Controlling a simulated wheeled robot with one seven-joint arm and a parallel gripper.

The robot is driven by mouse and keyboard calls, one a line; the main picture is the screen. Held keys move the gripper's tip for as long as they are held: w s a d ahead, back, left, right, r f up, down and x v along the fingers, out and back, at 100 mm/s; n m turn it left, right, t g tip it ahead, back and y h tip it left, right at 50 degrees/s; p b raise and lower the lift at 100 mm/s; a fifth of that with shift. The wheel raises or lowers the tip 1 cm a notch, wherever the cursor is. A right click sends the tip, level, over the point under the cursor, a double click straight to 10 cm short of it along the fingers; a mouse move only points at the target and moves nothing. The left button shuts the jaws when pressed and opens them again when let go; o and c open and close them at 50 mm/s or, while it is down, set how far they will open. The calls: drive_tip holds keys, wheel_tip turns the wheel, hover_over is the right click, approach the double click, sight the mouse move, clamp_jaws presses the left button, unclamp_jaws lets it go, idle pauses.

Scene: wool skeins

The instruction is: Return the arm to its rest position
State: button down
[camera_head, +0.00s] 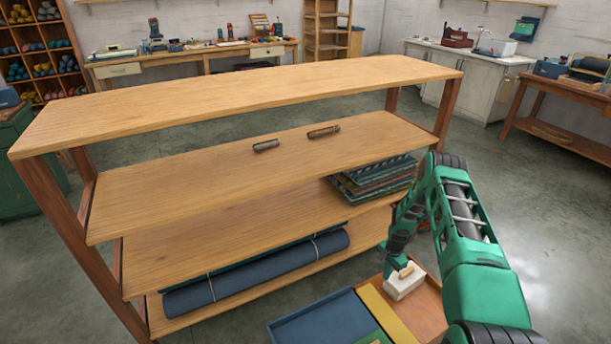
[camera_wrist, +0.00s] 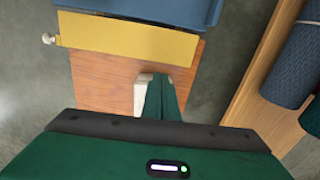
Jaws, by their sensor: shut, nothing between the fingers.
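My green arm reaches in from the lower right in the head view and bends down to my gripper (camera_head: 391,270). In the wrist view my gripper (camera_wrist: 158,82) is shut, its green fingers together and empty. It is just beside a white block (camera_head: 405,284) with a wooden handle, on the wooden part of a low surface (camera_head: 424,305). In the wrist view the white block (camera_wrist: 140,96) shows at the left of the fingers, partly hidden by them. I cannot tell whether they touch it.
A wooden shelf unit (camera_head: 250,90) stands close on the left, with dark rolls (camera_head: 260,274) and folded cloth (camera_head: 372,180) on its shelves. A yellow panel (camera_wrist: 130,38) and a blue tray (camera_head: 323,318) lie beside the wooden part. Open floor lies behind and right.

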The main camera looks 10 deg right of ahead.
wheel_tip(320, 180, up, 22)
drive_tip(key=d+n+h, duration=0.1)
drive_tip(key=d+n, duration=0.1)
drive_tip(key=n, duration=0.1)
drive_tip(key=s+a+r+n, duration=0.1)
drive_tip(key=s+r, duration=0.3)
drive_tip(key=r, duration=0.7)
drive_tip(key=s+a+r+n, duration=0.1)
drive_tip(key=s+r, duration=0.3)
drive_tip(key=r, duration=0.7)
drive_tip(key=s+a+r+n, duration=0.1)
drive_tip(key=s+a+r, duration=0.2)
drive_tip(key=s+r, duration=0.45)
drive_tip(key=s+a+r+n, duration=0.1)
drive_tip(key=s+a+r, duration=0.2)
drive_tip(key=s+r, duration=0.45)
drive_tip(key=s+a, duration=0.2)
drive_tip(key=s, duration=0.3)
drive_tip(key=s+a+r+n, duration=0.1)
drive_tip(key=s+a, duration=0.2)
drive_tip(key=s, duration=0.3)
drive_tip(key=s+a+r+y, duration=0.1)
drive_tip(key=s+a, duration=0.1)
drive_tip(key=s, duration=0.4)
drive_tip(key=shift+s+a+r+n, duration=0.25)
drive_tip(key=shift+n, duration=0.05)
